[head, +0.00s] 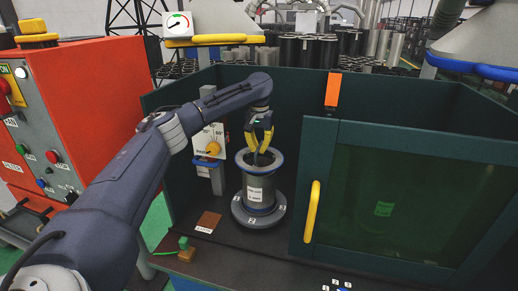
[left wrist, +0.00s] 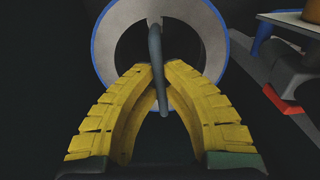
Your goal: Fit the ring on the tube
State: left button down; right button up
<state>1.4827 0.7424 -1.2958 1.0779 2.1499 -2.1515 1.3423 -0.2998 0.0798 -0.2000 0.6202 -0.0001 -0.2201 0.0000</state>
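My left gripper (head: 259,148) points down at the tube's open top. Its yellow fingers are closed together at the tips (left wrist: 158,66) on a thin grey piece (left wrist: 156,45), seen edge-on, which looks like the ring. Its lower part is hard to make out in the head view. My right gripper is not in view.
A glass door (head: 400,200) with a yellow handle (head: 312,212) covers the cabinet's right front. A dial panel (head: 211,145) stands close left of the tube. A brown plate (head: 208,222) and a small green-topped block (head: 185,250) lie at the front left. A red control box (head: 80,100) stands left.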

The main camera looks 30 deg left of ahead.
aim_at(259, 147)
pick_arm(q)
jog(key=shift+f, duration=1.15)
dwell(4.5)
jog(key=c, duration=1.5)
grip_release()
jog(key=shift+f, duration=0.1)
jog(key=shift+r, duration=3.5)
